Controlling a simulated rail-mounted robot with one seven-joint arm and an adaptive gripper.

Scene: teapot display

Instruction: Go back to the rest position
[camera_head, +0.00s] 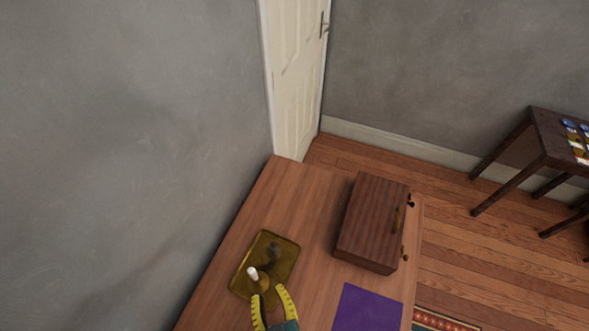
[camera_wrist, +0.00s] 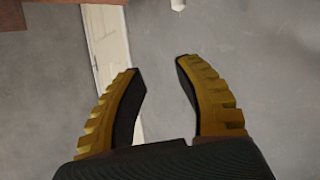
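My gripper (camera_head: 268,292), with yellow fingers, is at the lower middle of the head view, in front of the near part of a brass-coloured tray (camera_head: 291,254). Its fingers are apart. The wrist view shows the same gripper (camera_wrist: 157,66) with nothing between its fingertips and the grey wall and door behind. How high it is above the table cannot be told exactly.
The tray lies on a wooden table (camera_head: 300,186), with a small white object (camera_head: 252,273) and a dark one (camera_head: 273,247) in its area. A brown wooden box (camera_head: 372,222) and a purple cloth (camera_head: 367,309) are to the right. A grey wall (camera_head: 130,150) is close on the left.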

